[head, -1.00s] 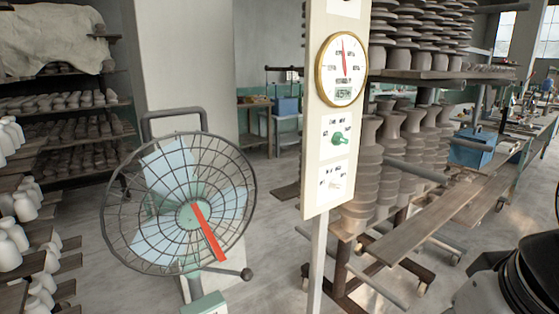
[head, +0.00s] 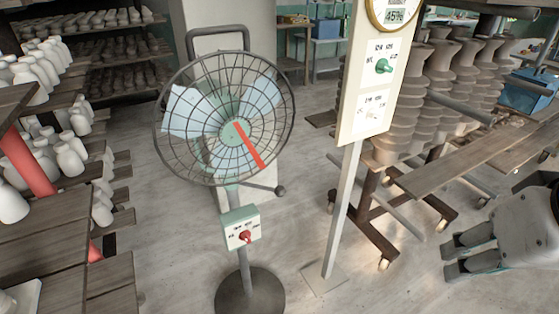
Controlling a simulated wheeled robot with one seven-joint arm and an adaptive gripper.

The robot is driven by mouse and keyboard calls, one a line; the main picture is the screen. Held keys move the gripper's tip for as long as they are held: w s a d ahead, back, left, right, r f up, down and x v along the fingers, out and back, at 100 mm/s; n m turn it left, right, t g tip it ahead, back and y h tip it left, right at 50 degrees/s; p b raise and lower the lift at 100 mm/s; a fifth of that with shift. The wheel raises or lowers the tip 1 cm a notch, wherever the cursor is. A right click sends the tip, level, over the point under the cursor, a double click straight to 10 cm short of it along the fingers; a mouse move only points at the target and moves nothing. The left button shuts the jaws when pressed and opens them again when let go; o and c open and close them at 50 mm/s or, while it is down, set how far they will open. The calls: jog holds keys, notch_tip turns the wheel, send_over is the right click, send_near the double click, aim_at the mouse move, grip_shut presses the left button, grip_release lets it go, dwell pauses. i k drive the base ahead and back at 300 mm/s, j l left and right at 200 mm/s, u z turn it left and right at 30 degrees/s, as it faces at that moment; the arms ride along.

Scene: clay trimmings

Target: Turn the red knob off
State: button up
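The red knob (head: 246,237) is on the front of a small pale green and white control box (head: 240,222) on the fan's pole, below the caged fan (head: 225,118). Small markings surround the knob, too small to read; its exact setting cannot be told. My gripper (head: 448,258) is at the lower right, well apart from the knob and to the right of the sign post. Its two fingers point left with a gap between them, and nothing shows between them.
A post (head: 342,210) stands between my gripper and the fan, bearing a panel with a green knob (head: 383,66), a pale knob and a gauge. A wheeled rack (head: 375,225) with planks is behind it. Shelves of white bottles (head: 68,160) stand left. Floor before the post is clear.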

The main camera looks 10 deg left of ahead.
aim_at(246, 236)
jog(key=u, duration=0.85)
jog(key=i+j+z, duration=0.15)
jog(key=i+j, duration=0.15)
jog(key=j, duration=0.55)
jog(key=k+j+z, duration=0.1)
jog(key=j, duration=0.4)
jog(key=k+j, duration=0.1)
jog(key=j, duration=0.4)
jog(key=j+z, duration=0.05)
